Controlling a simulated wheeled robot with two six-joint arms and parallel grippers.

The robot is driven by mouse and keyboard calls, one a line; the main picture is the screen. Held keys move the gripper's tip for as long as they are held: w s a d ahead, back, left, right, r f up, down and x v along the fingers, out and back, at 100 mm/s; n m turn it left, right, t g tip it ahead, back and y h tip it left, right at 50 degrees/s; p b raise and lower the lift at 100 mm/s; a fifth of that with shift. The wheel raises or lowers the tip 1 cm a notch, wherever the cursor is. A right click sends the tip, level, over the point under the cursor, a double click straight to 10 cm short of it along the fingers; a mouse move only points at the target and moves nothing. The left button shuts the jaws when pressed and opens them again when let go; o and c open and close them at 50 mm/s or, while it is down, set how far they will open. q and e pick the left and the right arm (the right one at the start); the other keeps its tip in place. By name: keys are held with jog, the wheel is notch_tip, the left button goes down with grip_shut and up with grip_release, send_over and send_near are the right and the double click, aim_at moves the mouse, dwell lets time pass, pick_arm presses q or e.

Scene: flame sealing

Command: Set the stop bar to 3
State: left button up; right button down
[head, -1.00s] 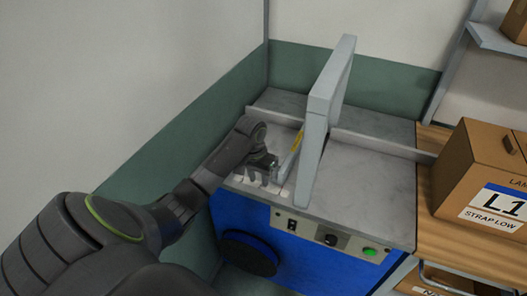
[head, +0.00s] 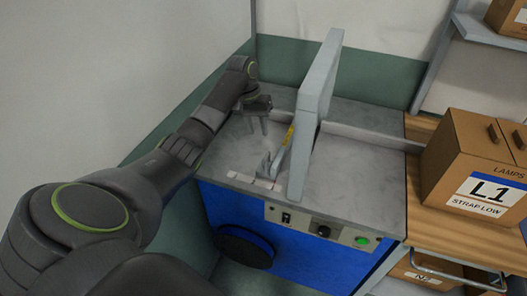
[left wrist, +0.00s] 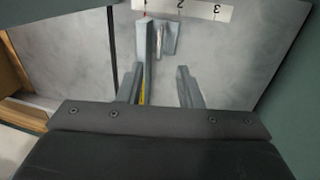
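The stop bar (head: 281,152) is a low grey bar with a yellow strip and a small upright tab, on the grey worktop (head: 345,170) beside the tall grey arch. It also shows in the left wrist view (left wrist: 147,42), with its end by the 1 and a red mark on the white scale (left wrist: 190,10). The scale is numbered 1, 2, 3 and lies near the worktop's front edge (head: 250,180). My left gripper (head: 255,130) is open and empty above the worktop, behind and left of the tab. Its fingers (left wrist: 159,85) show apart. My right gripper is out of view.
The tall grey arch (head: 316,110) stands over the worktop just right of the stop bar. A control panel (head: 318,228) with a knob and green button is on the blue front. An L1 carton (head: 470,165) stands on the wooden table at right. The worktop's left part is clear.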

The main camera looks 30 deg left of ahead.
aim_at(265, 159)
pick_arm(q)
jog(key=f, duration=0.3)
jog(key=d+f+p, duration=0.1)
jog(key=f, duration=0.3)
jog(key=d+f, duration=0.1)
jog(key=f, duration=0.3)
jog(key=shift+w, duration=0.25)
jog(key=shift+r, duration=0.1)
jog(key=shift+c, duration=0.3)
grip_shut()
